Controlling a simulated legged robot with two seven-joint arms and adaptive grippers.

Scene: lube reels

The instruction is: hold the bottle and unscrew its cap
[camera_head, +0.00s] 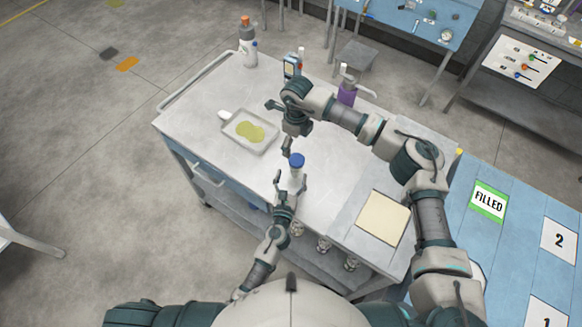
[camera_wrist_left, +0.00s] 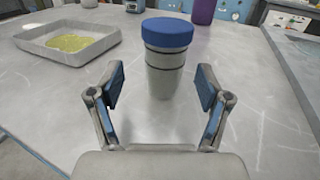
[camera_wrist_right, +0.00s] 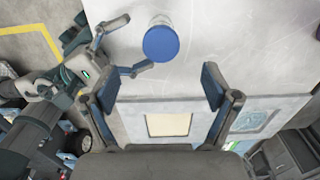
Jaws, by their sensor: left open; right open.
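The bottle stands upright on the grey cart top, with a white body (camera_head: 295,182) and a blue cap (camera_head: 297,160). In the left wrist view the bottle (camera_wrist_left: 164,82) is straight ahead, just beyond and between the fingertips, with the cap on it. My left gripper (camera_head: 290,182) is open, low and at the near side of the bottle, with no visible grip on it. My right gripper (camera_head: 280,128) is open and empty, above the cart and beyond the bottle. The right wrist view looks down on the blue cap (camera_wrist_right: 161,43), above and between its fingers but not in them.
A shallow tray with a yellow-green patch (camera_head: 269,143) lies left of the bottle. A purple bottle (camera_head: 347,93) and an orange-topped bottle (camera_head: 247,45) stand toward the back. A cream panel (camera_head: 384,218) lies at the right. The cart top around the bottle is mostly clear.

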